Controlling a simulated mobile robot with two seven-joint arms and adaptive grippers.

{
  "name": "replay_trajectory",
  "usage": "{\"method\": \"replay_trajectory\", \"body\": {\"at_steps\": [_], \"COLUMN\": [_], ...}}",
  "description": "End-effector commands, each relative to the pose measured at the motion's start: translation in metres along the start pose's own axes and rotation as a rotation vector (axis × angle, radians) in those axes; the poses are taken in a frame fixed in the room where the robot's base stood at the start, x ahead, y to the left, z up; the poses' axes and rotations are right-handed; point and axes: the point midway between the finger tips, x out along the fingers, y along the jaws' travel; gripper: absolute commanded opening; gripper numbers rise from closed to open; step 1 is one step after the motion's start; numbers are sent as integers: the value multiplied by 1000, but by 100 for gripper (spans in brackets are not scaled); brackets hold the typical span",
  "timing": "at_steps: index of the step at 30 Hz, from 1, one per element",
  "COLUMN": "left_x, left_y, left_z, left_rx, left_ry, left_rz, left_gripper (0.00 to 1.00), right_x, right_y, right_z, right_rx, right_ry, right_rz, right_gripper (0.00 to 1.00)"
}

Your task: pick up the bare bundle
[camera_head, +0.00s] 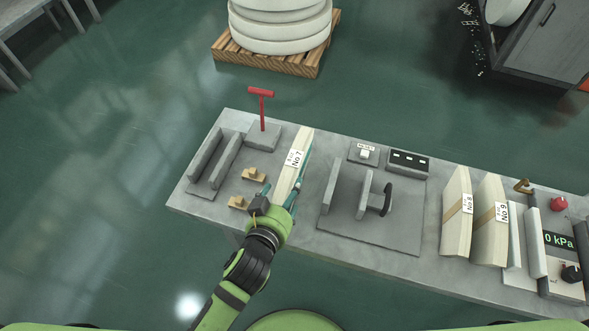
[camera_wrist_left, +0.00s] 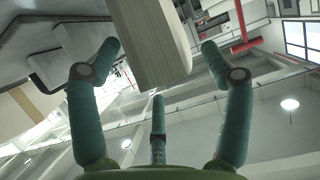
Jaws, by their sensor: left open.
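The bare bundle (camera_head: 305,143) is a pale cream stack with a white "No 7" label and no visible band. It stands on the grey table, left of the middle, in the head view. My left gripper (camera_head: 279,189) is open at the bundle's near end. In the left wrist view, the bundle (camera_wrist_left: 150,45) lies between the spread teal fingertips of the left gripper (camera_wrist_left: 160,48), with gaps showing on both sides. Whether the fingers overlap it in depth is unclear. My right gripper is not in view.
Left of the bundle are a grey slotted fixture (camera_head: 222,160), small wooden blocks (camera_head: 254,174) and a red T-handle (camera_head: 262,105). To the right is a grey press-like fixture (camera_head: 372,215). Banded bundles No 8 (camera_head: 455,230) and No 9 (camera_head: 488,240) stand farther right.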

Motion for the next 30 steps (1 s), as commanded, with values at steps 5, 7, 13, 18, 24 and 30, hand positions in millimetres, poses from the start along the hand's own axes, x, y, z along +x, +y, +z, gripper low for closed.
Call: {"method": "replay_trajectory", "body": {"at_steps": [5, 7, 13, 18, 24, 30], "left_x": [28, 36, 45, 45, 45, 45], "left_y": [0, 0, 0, 0, 0, 0], "left_z": [-1, -1, 0, 1, 1, -2], "left_rx": [0, -1, -1, -1, -1, -1], "left_ry": [-1, -1, -2, -2, -2, 4], "left_rz": [-1, 0, -1, -1, -1, 1], "left_gripper": [79, 79, 79, 75, 0, 0], "right_x": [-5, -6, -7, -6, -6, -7], "right_y": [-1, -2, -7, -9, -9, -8], "right_z": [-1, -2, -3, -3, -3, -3], "right_rx": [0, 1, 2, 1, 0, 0], "right_ry": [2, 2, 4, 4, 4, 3], "right_rz": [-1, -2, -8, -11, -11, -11], "right_gripper": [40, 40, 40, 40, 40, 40]}}
